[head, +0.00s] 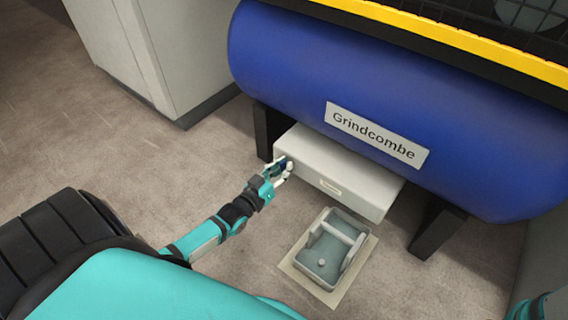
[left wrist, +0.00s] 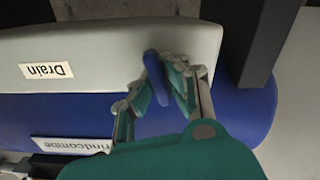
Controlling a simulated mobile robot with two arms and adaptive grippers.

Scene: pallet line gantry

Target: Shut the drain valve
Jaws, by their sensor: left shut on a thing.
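The drain valve's blue lever (left wrist: 154,76) sticks out from the front of a pale grey box (head: 345,182), near the box's left end in the head view. A label reading "Drain" (left wrist: 46,70) is on the box front in the left wrist view, which shows it upside down. My left gripper (head: 280,168) is shut on the blue lever, with its fingers on both sides of it. The fingers hide much of the lever in the head view.
A blue tank (head: 290,55) marked "Grindcombe" stands over the box on dark legs (head: 437,232). A grey tray with a handle (head: 316,262) sits on a pale mat in front of the box. A pale cabinet (head: 165,45) stands at the back left. The floor at left is clear.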

